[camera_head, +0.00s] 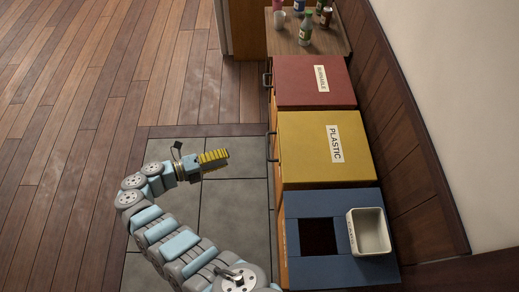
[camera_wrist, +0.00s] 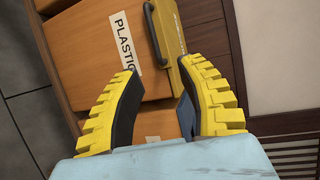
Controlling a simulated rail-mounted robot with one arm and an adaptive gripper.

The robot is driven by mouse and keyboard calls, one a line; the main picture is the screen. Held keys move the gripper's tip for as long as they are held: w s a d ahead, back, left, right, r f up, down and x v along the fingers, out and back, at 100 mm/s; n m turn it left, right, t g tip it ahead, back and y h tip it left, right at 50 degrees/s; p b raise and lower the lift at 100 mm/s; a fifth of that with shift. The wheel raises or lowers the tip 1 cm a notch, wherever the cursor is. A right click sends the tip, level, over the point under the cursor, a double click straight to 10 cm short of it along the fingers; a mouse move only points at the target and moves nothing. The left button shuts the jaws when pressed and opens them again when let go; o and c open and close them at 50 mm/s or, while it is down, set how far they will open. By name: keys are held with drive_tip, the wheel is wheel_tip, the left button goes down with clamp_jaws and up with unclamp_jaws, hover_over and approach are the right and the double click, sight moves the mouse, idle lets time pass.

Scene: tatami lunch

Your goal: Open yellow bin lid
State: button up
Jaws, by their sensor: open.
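The yellow bin lid (camera_head: 305,150), labelled PLASTIC, lies flat and shut on the middle bin in the head view. Its handle (camera_head: 271,147) is on the left edge. My gripper (camera_head: 227,158) is to the left of this handle, clearly apart from it, with its yellow fingers toward the bin. In the wrist view, my gripper (camera_wrist: 158,67) is open with nothing held between its fingers.
A red lid (camera_head: 305,82) marked BURNABLE is shut behind the yellow one. A blue-topped bin (camera_head: 305,205) with a dark square opening stands in front, with a cream container (camera_head: 368,232) on it. Bottles stand on the far counter (camera_head: 290,42). The floor left is clear.

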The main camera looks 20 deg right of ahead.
sight(268, 145)
drive_tip(key=d+f, duration=0.1)
drive_tip(key=d, duration=0.4)
drive_tip(key=w+d+f, duration=0.1)
drive_tip(key=d, duration=0.4)
drive_tip(key=d+f+p, duration=0.1)
drive_tip(key=d+f, duration=0.1)
drive_tip(key=d, duration=0.4)
drive_tip(key=shift+w+d, duration=0.1)
drive_tip(key=shift+w, duration=0.25)
clamp_jaws()
